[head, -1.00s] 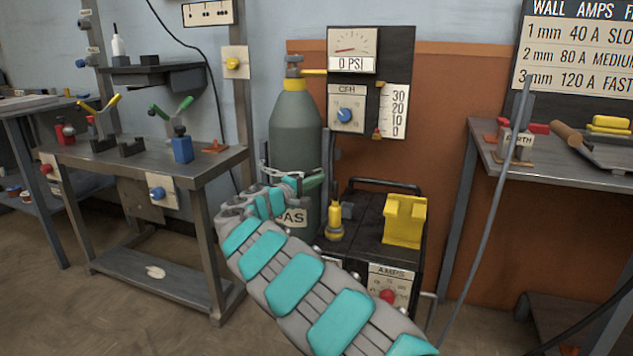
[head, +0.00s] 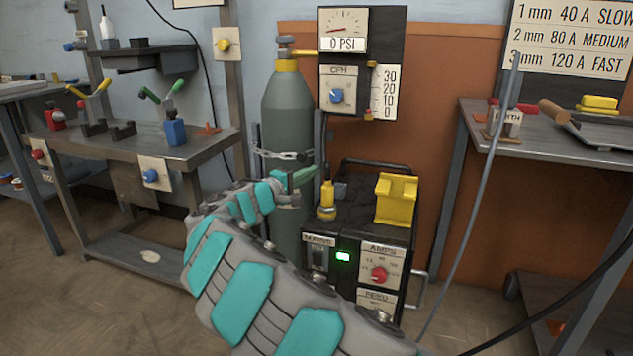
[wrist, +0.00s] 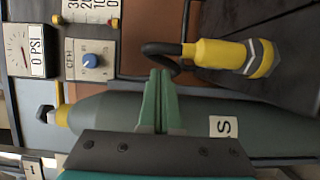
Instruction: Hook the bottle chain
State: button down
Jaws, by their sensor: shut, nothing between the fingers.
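The tall grey-green gas bottle (head: 287,115) stands upright against the wall and shows sideways in the wrist view (wrist: 100,112). The bottle chain (head: 285,155) runs across the front of the bottle, between the uprights at its two sides. I cannot tell whether its right end sits on a hook. My gripper (head: 311,174), with green fingers, is shut and empty in front of the bottle, a little below the chain. In the wrist view, my gripper's fingers (wrist: 160,72) lie together over the bottle. No chain is seen there. My arm hides the lower part of the bottle.
A black welder (head: 360,235) with a yellow holder (head: 396,198) and a yellow torch fitting (head: 327,198) stands right of the bottle. The gauge panel (head: 345,60) is above. A workbench (head: 150,150) stands left, another table (head: 560,150) right.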

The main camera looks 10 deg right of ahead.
jog(key=shift+s+d, duration=0.25)
jog(key=shift+s, duration=1)
jog(key=shift+s+d, duration=0.25)
jog(key=shift+s, duration=0.95)
